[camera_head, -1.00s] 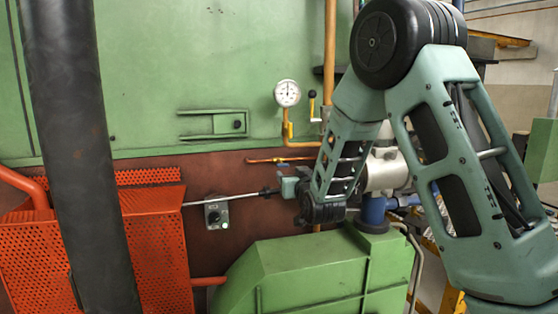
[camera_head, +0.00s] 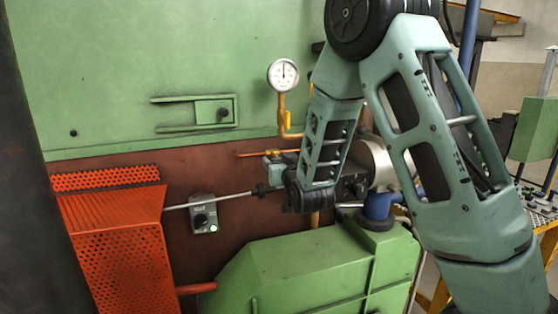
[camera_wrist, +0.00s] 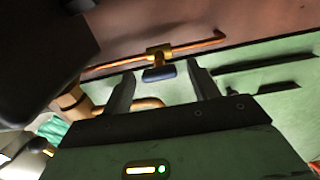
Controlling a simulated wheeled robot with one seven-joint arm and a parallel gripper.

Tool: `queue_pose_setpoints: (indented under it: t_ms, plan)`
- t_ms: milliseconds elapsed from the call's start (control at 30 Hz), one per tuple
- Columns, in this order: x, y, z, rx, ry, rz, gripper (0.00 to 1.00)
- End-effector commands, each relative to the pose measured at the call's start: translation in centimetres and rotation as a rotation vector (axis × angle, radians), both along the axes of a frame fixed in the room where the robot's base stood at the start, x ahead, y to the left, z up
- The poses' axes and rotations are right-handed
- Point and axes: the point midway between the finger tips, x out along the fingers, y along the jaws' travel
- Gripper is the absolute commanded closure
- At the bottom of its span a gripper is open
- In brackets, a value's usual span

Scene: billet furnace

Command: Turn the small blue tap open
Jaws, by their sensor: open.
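The small blue tap (camera_wrist: 160,73) is a short dark-blue handle on a brass body, set on a thin copper pipe (camera_wrist: 205,45) in the wrist view. My gripper (camera_wrist: 160,76) is open, with one finger on each side of the handle in that view. I cannot tell whether the fingers touch it or how deep they reach. In the head view, the copper pipe (camera_head: 252,154) runs behind my gripper (camera_head: 272,168), and the blue handle is not clearly visible there.
A round gauge (camera_head: 283,75) on a yellow-brass pipe stands above my gripper. A thin metal rod (camera_head: 215,200) and a grey switch box (camera_head: 203,214) are below left. A green housing (camera_head: 300,270) fills the space below, and an orange perforated guard (camera_head: 120,240) stands left.

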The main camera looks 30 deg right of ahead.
Motion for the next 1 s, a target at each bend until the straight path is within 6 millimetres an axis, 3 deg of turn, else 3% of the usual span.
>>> queue_pose_setpoints:
  t_ms: [100,267,667,1000]
  plan:
    - [0.01,0.00,-0.02,0.000,0.000,0.000,0.43]
    - [0.01,-0.01,-0.01,0.000,0.000,0.000,0.85]
    - [0.02,0.02,-0.22,-0.053,0.015,0.000,0.85]
    - [0.05,0.12,-0.45,-0.286,0.079,0.000,0.85]
